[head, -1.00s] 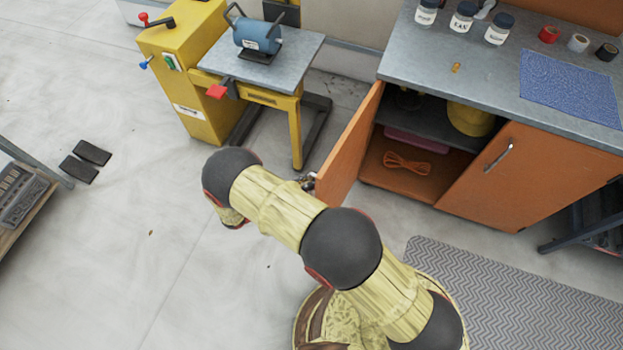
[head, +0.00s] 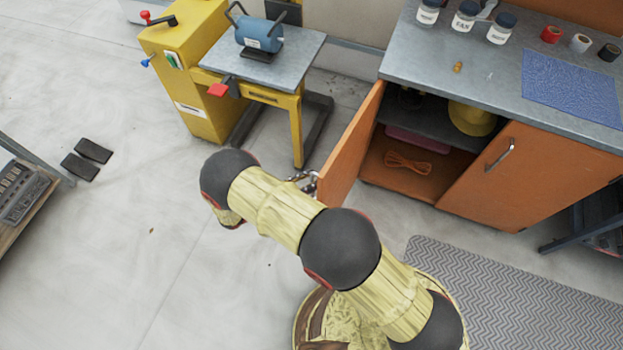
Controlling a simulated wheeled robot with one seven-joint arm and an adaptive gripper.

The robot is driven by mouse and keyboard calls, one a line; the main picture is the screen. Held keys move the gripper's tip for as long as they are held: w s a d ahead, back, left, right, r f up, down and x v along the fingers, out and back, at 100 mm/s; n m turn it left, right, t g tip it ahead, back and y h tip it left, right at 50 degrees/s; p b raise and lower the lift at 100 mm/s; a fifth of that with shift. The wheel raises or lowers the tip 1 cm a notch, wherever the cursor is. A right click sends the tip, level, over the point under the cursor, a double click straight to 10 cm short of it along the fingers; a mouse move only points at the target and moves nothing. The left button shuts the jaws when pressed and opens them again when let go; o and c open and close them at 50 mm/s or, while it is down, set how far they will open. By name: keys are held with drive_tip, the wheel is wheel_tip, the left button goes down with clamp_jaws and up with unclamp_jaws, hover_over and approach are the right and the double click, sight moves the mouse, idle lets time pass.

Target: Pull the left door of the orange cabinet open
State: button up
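The orange cabinet (head: 372,166) stands at the right under a grey worktop. Its left door (head: 350,143) is swung wide open, seen nearly edge-on, jutting out from the cabinet's left side. Its right door (head: 487,180) is closed and has a metal handle (head: 500,155). A small part of my gripper (head: 305,181) shows behind my arm, beside the outer face of the left door near its free edge. My arm hides most of the gripper, so its fingers and any hold on the handle cannot be made out.
Inside the cabinet are an orange cable coil (head: 408,162) and a yellow object (head: 470,119). A yellow machine stand (head: 298,130) is behind the door. A grey mat (head: 500,300) lies in front of the cabinet. The floor at left is mostly clear.

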drive_tip(key=v, duration=1.1)
